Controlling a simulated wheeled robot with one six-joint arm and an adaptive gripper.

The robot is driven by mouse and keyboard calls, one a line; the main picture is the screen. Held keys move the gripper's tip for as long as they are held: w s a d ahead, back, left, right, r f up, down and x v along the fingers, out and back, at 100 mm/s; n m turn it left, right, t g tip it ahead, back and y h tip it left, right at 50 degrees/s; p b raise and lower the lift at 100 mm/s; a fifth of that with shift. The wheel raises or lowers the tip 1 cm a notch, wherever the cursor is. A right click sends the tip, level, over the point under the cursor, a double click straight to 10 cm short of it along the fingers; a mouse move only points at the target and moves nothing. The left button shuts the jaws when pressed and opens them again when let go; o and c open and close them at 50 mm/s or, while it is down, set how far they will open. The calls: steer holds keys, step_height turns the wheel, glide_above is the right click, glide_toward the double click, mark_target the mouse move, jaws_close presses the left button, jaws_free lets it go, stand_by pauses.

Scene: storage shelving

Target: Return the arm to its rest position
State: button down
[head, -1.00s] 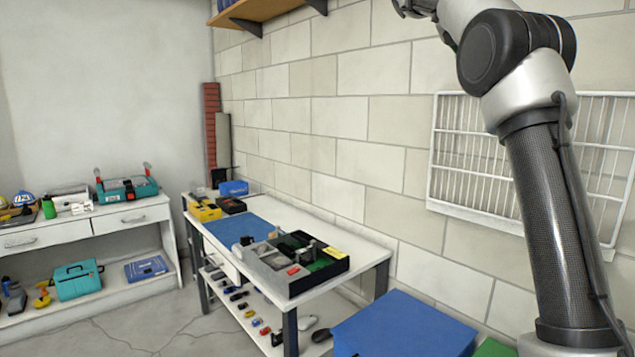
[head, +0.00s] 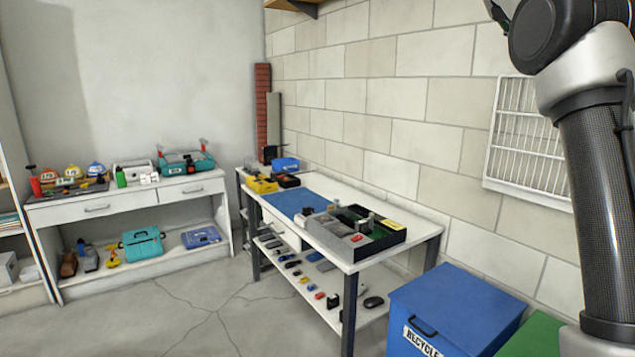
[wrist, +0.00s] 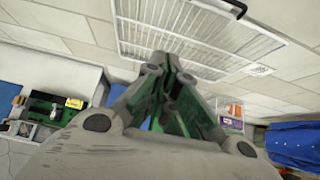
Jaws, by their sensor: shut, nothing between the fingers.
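My arm rises along the right edge of the head view, and its upper end runs out of the top of the picture. My gripper shows in the wrist view (wrist: 168,75), with its fingers drawn together and nothing between them. It points toward the white wire rack (wrist: 185,35) on the block wall; I cannot tell the distance. The rack also shows in the head view (head: 530,140), partly behind my arm. The gripper's fingertips are not visible in the head view.
A white workbench (head: 425,228) with a divided tray (head: 330,235) stands along the wall. A blue recycle bin (head: 455,300) stands near my arm. Another bench (head: 130,200) is at the back left. The cracked floor (head: 210,315) at front left is clear.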

steer(key=s+a+f+m+g+y, duration=0.1)
steer(key=a+f+m+y, duration=0.15)
steer(key=f+m, duration=0.55)
steer(key=s+a+f+m+y, duration=0.1)
steer(key=s+a+f+m, duration=0.15)
steer(key=f+m, duration=0.55)
steer(key=s+a+f+m+y, duration=0.1)
steer(key=s+a+f+m, duration=0.2)
steer(key=s+f, duration=0.4)
steer(key=s+a+f+m+y, duration=0.2)
steer(key=s+f, duration=0.5)
steer(key=s, duration=1.1)
steer(key=s+a+f+m+y, duration=0.2)
steer(key=s+f, duration=0.5)
steer(key=s, duration=0.6)
steer(key=shift+a+f+m+g, duration=0.3)
steer(key=shift+a+m, duration=0.6)
steer(key=shift+a, duration=0.35)
steer(key=shift+s, duration=0.1)
